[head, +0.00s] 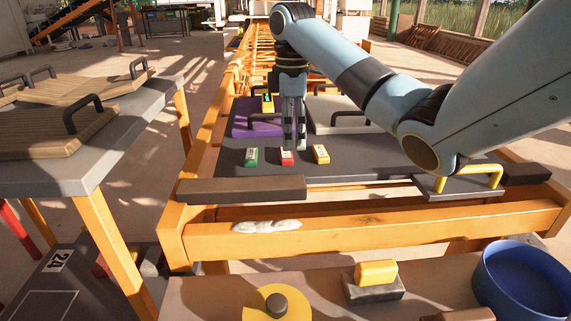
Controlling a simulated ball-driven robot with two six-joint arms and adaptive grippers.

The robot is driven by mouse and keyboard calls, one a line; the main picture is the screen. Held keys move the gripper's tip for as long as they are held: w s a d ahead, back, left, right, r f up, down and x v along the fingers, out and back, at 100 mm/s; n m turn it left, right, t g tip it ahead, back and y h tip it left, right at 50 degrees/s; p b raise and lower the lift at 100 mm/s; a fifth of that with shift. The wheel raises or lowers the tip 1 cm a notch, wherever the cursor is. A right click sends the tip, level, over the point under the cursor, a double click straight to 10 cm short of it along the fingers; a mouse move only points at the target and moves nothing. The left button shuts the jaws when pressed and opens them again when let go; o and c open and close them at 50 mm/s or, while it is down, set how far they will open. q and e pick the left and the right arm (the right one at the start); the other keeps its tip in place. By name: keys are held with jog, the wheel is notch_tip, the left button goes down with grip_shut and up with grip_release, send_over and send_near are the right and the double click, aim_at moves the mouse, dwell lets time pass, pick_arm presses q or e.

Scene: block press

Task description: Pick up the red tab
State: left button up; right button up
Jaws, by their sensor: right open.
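The red tab (287,158), with a pale mark on top, lies on the dark grey board (370,163) of the press. A green tab (251,157) lies to its left and a yellow tab (320,154) to its right, each apart from it. My right gripper (294,148) points down right at the red tab, its fingertips just behind or above it. I cannot tell whether they touch it. The gripper is open, with nothing seen held in it. My left gripper is not in view.
A purple plate (240,125) and a white plate with a dark handle (328,113) lie behind the tabs. A dark bar (240,189) edges the board in front. A yellow handle (470,172) stands at right. A blue bowl (525,285) sits front right.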

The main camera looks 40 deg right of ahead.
aim_at(289, 152)
jog(key=f, duration=0.1)
jog(key=f+b, duration=0.1)
jog(key=f, duration=0.1)
jog(key=w+f+b, duration=0.1)
jog(key=f, duration=0.1)
jog(key=shift+f, duration=0.1)
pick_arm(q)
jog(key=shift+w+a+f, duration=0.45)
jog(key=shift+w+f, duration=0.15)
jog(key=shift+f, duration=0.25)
pick_arm(e)
jog(key=c, duration=1.1)
